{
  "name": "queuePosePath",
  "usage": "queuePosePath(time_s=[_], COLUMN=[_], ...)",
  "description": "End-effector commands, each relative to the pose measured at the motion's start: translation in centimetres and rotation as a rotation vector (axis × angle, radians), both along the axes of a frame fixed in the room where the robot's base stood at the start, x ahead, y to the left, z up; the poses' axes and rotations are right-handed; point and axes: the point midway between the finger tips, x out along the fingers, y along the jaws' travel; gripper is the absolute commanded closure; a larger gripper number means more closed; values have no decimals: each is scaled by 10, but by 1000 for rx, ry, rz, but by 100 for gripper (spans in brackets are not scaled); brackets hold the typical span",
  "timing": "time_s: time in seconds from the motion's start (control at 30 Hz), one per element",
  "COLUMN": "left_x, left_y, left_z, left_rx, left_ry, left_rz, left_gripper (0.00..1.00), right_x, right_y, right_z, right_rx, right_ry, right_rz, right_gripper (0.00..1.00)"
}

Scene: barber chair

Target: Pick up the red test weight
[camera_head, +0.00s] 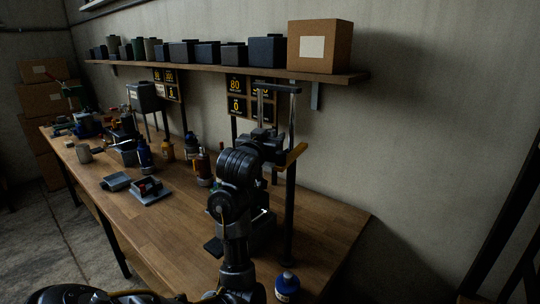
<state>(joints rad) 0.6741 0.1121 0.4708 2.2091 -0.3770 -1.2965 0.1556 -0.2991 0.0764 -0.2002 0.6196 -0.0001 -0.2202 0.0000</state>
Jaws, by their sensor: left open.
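I cannot pick out the red test weight for certain. A dark red upright item (203,166) stands on the wooden workbench (190,225), just left of my left arm; it may be a bottle or the weight. My left arm rises from the bottom middle of the view. Its gripper (268,146) is above the bench, in front of a tall metal stand, and is to the right of the red item and apart from it. It is open, with no held object visible. The fingertips are dark and hard to make out. My right gripper is out of view.
The metal stand (291,200) with an orange handle (296,154) rises close by my left gripper. A grey tray (150,193), bottles and tools crowd the left of the bench. A blue-capped jar (287,286) is at the front edge. A shelf (200,69) holds boxes above.

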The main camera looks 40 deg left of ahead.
Motion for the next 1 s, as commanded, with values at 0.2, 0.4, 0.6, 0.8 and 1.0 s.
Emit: queuePosePath(time_s=[0.2, 0.4, 0.6, 0.8, 1.0], left_x=[0, 0, 0, 0, 0], left_y=[0, 0, 0, 0, 0], left_z=[1, 1, 1, 0, 0], left_rx=[0, -1, -1, -1, 0], left_ry=[0, 0, 0, 0, 1], left_rz=[0, 0, 0, 0, 0], left_gripper=[62, 89, 100, 100, 100], right_x=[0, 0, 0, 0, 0], right_y=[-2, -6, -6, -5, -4], right_z=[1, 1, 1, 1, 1], right_rx=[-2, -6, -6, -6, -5], right_ry=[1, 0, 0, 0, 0], right_rz=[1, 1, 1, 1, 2], right_gripper=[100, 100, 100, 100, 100])
